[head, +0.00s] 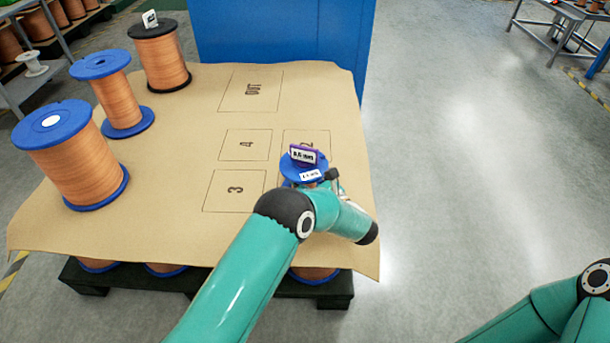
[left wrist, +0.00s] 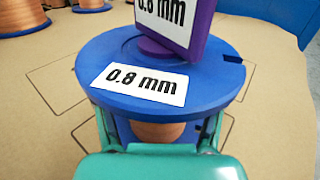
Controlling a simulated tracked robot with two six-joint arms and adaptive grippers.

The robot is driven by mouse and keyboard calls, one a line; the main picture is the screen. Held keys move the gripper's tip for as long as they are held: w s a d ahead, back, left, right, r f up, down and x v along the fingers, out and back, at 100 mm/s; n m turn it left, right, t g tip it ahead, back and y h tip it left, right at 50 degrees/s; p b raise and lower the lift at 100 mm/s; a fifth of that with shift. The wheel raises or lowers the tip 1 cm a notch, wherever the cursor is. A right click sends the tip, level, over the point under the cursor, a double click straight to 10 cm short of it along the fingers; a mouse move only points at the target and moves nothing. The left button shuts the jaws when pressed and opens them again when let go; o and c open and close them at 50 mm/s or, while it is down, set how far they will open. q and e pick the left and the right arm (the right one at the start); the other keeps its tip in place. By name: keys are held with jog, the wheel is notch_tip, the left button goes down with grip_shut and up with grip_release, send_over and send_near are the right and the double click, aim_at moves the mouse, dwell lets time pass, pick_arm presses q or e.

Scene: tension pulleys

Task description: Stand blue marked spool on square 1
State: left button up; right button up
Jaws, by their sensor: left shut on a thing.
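A copper-wound spool with blue flanges (head: 291,170) has a white 0.8 mm label and a purple marker (head: 306,153) with a white plate on its top. It also shows large in the left wrist view (left wrist: 120,98). My left gripper (left wrist: 160,135) is shut on the spool below its top flange, one finger on each side. The spool stands about upright, beside the outline of square 2 (head: 318,134). My left arm hides its lower part and square 1, so I cannot tell whether it touches the board. My right gripper is outside the view.
Two blue-flanged spools (head: 75,160) (head: 117,98) and a black-flanged spool (head: 162,62) stand at the board's left. Squares 3 (head: 222,203) and 4 (head: 258,135) and the OUT area (head: 235,95) are empty. A blue cabinet (head: 275,35) stands behind.

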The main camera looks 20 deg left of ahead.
pick_arm(q)
jog(key=shift+r, duration=0.1)
jog(key=o, duration=1.7)
jog(key=shift+o, duration=0.2)
jog(key=p+v, duration=0.2)
jog(key=v, duration=0.8)
jog(key=shift+s+d+p, duration=0.2)
jog(key=shift+d+p, duration=0.1)
jog(key=shift+d, duration=0.05)
jog(key=shift+s+d, duration=0.4)
jog(key=shift+d, duration=0.1)
